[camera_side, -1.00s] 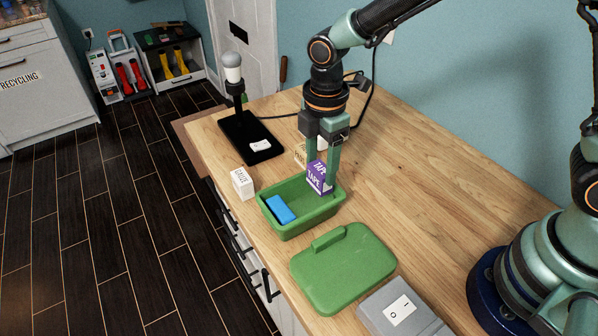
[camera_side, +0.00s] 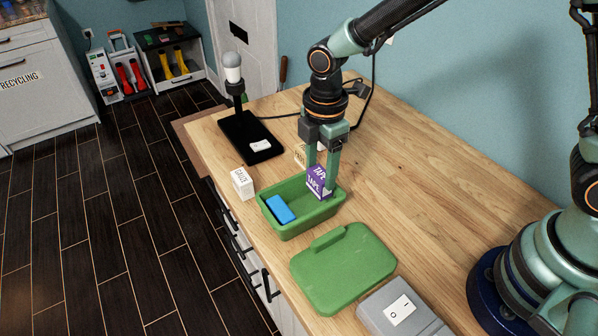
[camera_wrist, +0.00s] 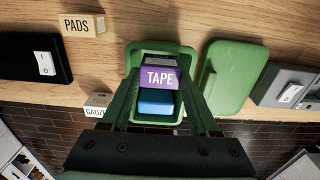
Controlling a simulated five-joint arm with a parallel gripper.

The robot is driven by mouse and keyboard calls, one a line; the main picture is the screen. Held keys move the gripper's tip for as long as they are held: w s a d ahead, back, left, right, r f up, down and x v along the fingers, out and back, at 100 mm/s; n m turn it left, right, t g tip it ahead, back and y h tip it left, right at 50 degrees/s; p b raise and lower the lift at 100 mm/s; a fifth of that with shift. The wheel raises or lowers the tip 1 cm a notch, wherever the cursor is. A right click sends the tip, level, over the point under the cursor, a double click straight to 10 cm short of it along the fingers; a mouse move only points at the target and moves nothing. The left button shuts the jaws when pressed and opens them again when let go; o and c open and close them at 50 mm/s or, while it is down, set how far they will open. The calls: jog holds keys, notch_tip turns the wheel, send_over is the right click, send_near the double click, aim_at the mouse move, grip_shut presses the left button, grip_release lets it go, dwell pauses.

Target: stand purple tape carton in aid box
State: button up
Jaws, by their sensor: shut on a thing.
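The purple tape carton (camera_side: 318,182) has a white lower band and is held upright between the fingers of my gripper (camera_side: 322,172). In the wrist view the carton (camera_wrist: 159,77) sits between the two green fingers, label facing up at the camera. The green aid box (camera_side: 290,228) is open on the worktop. The carton's lower part is inside the box at its far right end; whether it touches the floor I cannot tell. A blue item (camera_side: 280,209) lies in the near left part of the box.
A white gauze carton (camera_side: 243,184) stands left of the box, and a pads carton (camera_side: 300,155) stands behind it. The green lid (camera_side: 343,268) lies in front. A grey switch box (camera_side: 402,308) and a black lamp base (camera_side: 250,138) stand nearby.

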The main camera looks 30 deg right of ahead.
jog(key=shift+f, duration=0.3)
jog(key=shift+f, duration=0.35)
jog(key=shift+f, duration=0.25)
jog(key=o, duration=1.1)
jog(key=c, duration=0.4)
